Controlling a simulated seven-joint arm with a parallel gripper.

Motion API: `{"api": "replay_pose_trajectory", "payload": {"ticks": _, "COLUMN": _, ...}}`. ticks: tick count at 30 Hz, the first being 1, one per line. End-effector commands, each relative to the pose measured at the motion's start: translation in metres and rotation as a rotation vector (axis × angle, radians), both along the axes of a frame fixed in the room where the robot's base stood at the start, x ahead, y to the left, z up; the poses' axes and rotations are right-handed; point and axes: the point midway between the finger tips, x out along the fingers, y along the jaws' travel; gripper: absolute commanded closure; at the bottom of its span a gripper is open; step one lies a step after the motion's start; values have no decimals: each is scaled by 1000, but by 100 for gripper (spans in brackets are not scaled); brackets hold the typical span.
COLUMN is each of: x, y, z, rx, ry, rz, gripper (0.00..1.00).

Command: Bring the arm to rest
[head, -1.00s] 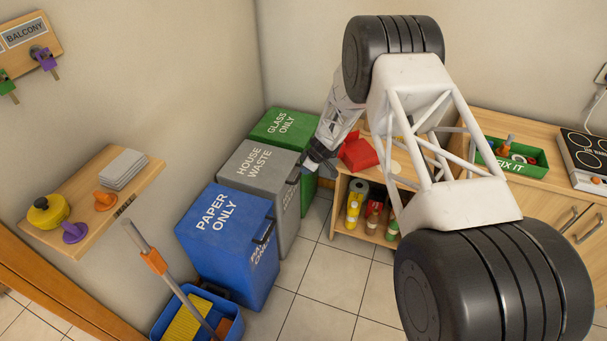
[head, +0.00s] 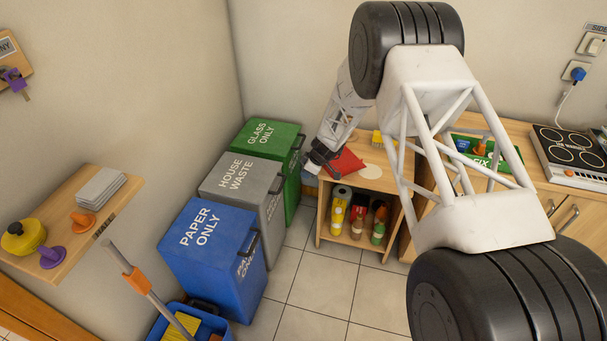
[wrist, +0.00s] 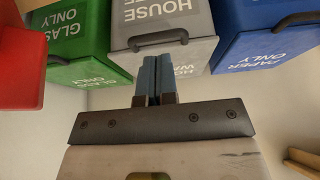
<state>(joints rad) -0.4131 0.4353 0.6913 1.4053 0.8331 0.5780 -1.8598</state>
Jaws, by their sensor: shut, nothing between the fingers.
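My gripper (wrist: 155,78) is shut and empty in the wrist view, its two blue fingers side by side. In the head view my gripper (head: 311,172) hangs at the end of the white lattice arm, to the right of the bins and in front of the red item on the shelf unit. The arm is raised and bent, clear of the floor. The gripper's finger detail is too small to read in the head view.
Lidded blue (head: 212,240), grey (head: 243,190) and green (head: 270,140) bins stand along the left wall. A low shelf unit (head: 382,180) carries a red item (head: 347,161) and bottles. A mop bucket (head: 190,325) stands front left. Tiled floor between is free.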

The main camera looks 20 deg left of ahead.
Motion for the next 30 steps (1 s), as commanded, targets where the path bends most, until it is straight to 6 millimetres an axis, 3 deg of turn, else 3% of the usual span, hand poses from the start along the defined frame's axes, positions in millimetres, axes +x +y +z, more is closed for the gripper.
{"api": "replay_pose_trajectory", "payload": {"ticks": 17, "x": 0, "y": -2, "z": 5, "rx": 0, "ry": 0, "rz": -5, "gripper": 100}}
{"api": "replay_pose_trajectory", "payload": {"ticks": 23, "x": -1, "y": -15, "z": 32, "rx": -3, "ry": 10, "rz": -41, "gripper": 100}}
{"api": "replay_pose_trajectory", "payload": {"ticks": 30, "x": -9, "y": -50, "z": 98, "rx": -13, "ry": 38, "rz": -134, "gripper": 100}}
